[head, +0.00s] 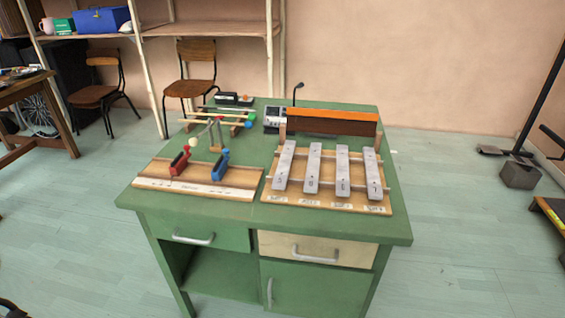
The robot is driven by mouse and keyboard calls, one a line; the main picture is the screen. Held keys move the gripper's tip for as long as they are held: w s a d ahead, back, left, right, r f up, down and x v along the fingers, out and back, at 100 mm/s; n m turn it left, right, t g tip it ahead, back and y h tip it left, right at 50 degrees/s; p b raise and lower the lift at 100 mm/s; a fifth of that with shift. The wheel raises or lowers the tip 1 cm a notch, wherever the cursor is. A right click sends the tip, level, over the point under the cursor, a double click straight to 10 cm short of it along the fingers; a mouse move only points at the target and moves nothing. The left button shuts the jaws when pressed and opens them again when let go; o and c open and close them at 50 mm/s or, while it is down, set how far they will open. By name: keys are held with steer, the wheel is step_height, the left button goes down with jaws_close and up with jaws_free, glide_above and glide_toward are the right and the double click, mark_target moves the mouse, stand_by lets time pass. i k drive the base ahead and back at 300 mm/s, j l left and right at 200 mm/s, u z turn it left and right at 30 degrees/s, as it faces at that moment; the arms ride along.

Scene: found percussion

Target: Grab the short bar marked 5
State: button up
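Several pale grey metal bars lie side by side across rails on a wooden board (325,207), on the right half of the green table. Each has a small dark mark near its front end. The mark on the leftmost bar (285,165) looks like a 5, but it is too small to be sure. The second bar (313,165) has a mark I cannot read clearly. The third bar (343,168) seems marked 6 and the rightmost bar (373,172) seems marked 7. My gripper is not in view.
A long orange-brown beam (332,122) stands raised behind the bars. A board with a red block (180,162) and a blue block (221,164) lies left of them. Colour-tipped mallets (215,117) rest behind. The green table (243,135) has some bare top; floor is free in front.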

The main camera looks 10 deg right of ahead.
mark_target(281, 172)
steer(key=i+l+u, duration=0.15)
steer(key=l, duration=0.3)
steer(key=i+l+u, duration=0.15)
steer(key=l, duration=0.3)
steer(key=l+u, duration=0.15)
steer(key=l, duration=0.3)
steer(key=i+l+u, duration=0.15)
steer(key=l, duration=0.3)
